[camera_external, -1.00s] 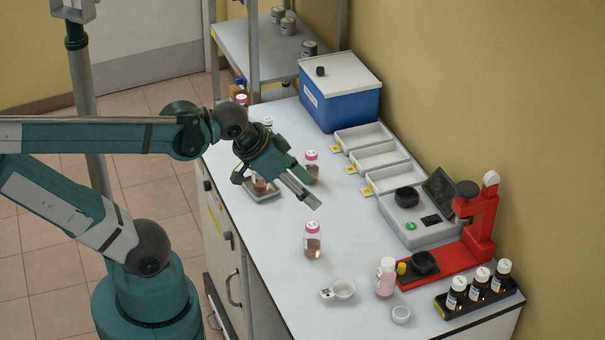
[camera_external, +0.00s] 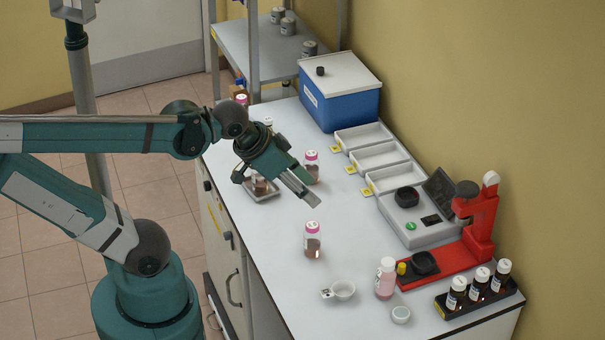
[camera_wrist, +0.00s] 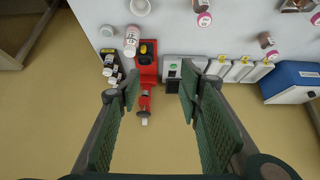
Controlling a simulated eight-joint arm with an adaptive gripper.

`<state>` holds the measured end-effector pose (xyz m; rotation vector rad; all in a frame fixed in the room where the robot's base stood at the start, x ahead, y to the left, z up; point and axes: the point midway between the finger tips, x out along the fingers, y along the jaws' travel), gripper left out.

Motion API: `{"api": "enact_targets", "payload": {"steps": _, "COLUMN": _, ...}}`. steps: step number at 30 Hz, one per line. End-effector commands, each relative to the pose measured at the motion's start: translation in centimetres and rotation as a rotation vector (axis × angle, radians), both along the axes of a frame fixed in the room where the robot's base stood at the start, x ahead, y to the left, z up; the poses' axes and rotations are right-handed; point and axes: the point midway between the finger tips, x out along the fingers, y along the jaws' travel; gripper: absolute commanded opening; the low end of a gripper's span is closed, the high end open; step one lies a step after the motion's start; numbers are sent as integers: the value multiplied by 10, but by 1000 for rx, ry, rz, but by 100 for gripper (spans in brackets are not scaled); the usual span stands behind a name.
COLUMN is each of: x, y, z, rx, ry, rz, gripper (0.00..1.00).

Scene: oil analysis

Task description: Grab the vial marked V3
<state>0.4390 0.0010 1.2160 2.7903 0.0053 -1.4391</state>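Several small vials with pink caps stand on the white bench; their labels are too small to read, so I cannot tell which is V3. One pink-capped vial (camera_external: 312,242) stands alone at mid-bench and shows in the wrist view (camera_wrist: 203,16). Another vial (camera_external: 311,168) stands behind my gripper and shows in the wrist view (camera_wrist: 268,42). A third vial (camera_external: 241,101) is at the far left end. My gripper (camera_external: 309,197) is above the bench, between and above the first two vials. In the wrist view my gripper (camera_wrist: 158,90) has its fingers wide apart with nothing between them.
A shallow tray (camera_external: 270,195) lies beneath my wrist. White bins (camera_external: 380,155) and a blue box (camera_external: 345,100) line the wall.

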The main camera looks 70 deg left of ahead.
Motion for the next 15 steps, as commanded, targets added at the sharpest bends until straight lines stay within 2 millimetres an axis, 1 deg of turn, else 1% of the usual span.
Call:
{"api": "enact_targets", "payload": {"steps": 5, "x": 9, "y": 8, "z": 6, "rx": -2, "ry": 11, "rz": 21, "gripper": 36}}
{"api": "enact_targets", "payload": {"steps": 8, "x": 18, "y": 16, "z": 10, "rx": -4, "ry": 24, "rz": 42, "gripper": 36}}
{"api": "enact_targets", "payload": {"steps": 15, "x": 45, "y": 44, "z": 22, "rx": -10, "ry": 65, "rz": 106, "gripper": 36}}
